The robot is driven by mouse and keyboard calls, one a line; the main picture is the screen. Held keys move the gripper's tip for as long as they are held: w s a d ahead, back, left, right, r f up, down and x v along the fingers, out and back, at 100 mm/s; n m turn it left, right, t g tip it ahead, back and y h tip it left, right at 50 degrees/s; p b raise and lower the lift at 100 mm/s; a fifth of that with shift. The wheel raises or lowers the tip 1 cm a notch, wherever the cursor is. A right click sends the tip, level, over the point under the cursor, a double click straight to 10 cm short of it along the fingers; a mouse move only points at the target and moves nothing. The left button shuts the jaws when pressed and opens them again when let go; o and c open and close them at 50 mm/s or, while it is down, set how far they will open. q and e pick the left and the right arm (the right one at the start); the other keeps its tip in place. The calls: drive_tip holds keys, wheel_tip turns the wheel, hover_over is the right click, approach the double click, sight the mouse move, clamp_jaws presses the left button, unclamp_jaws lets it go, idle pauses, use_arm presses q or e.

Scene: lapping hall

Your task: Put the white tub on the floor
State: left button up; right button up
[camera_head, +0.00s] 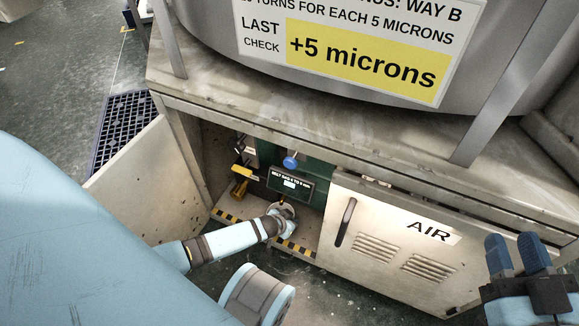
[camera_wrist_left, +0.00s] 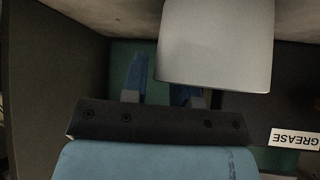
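A white tub (camera_wrist_left: 215,45) fills the upper middle of the left wrist view and looks pale and smooth. My left gripper (camera_wrist_left: 160,85) shows there with two blue fingers apart and green background between them. The tub overlaps the right-hand finger in the picture and hides part of it; I cannot tell whether they touch. In the head view my left arm reaches into the open cabinet, and its gripper and the tub cannot be made out. My right gripper (camera_head: 520,254) is empty at the lower right, its two blue fingers a narrow gap apart. The dark green floor (camera_head: 55,85) shows at the upper left.
The cabinet door (camera_head: 135,187) stands open at left. A vented panel marked AIR (camera_head: 385,250) closes the right side. The worktop (camera_head: 215,85) overhangs the opening. Inside are a blue knob (camera_head: 290,162) and yellow parts (camera_head: 241,180). A purple grate (camera_head: 122,125) lies on the floor.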

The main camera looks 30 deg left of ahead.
use_arm(q)
drive_tip(key=shift+o, duration=0.7)
